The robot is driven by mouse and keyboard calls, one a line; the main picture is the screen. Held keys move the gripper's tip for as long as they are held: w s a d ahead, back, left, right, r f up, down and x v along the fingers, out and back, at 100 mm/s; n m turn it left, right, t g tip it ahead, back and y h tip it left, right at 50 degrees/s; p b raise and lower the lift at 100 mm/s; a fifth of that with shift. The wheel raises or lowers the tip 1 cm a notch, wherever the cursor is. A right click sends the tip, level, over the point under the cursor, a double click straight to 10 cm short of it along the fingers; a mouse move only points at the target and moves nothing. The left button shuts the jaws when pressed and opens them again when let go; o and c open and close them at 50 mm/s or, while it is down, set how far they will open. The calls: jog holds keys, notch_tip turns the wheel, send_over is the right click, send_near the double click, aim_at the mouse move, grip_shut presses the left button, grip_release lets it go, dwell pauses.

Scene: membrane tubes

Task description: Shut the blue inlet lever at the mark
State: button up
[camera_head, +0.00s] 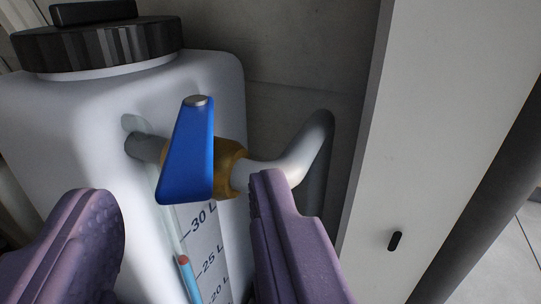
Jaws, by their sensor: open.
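The blue inlet lever (187,155) sits on a brass valve (229,167) in front of the white tank. Its top end is on a silver pivot, and its wide end points down and slightly left in the picture. My gripper (180,205) is open, with one purple finger at the lower left and one at the lower right. The lever's lower end shows between the two fingers, nearer the right one. I see no clear contact. A scale with "30 L", "25 L" and "20 L" (208,261) and a red-topped blue level column (188,278) show on the tank below the lever.
The white tank (70,120) has a black ribbed cap (98,43). A pale bent pipe (300,157) runs right from the valve. A light grey panel (440,120) with a dark slot stands at the right. A grey wall (290,60) is behind.

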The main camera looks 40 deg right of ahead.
aim_at(196, 111)
jog(key=shift+w+d, duration=0.2)
jog(key=shift+w, duration=0.05)
jog(key=shift+w+d+r, duration=0.1)
jog(key=shift+w, duration=0.1)
jog(key=p+x, duration=0.1)
jog(key=x, duration=0.5)
jog(key=shift+r, duration=0.1)
jog(key=shift+d, duration=0.1)
grip_shut()
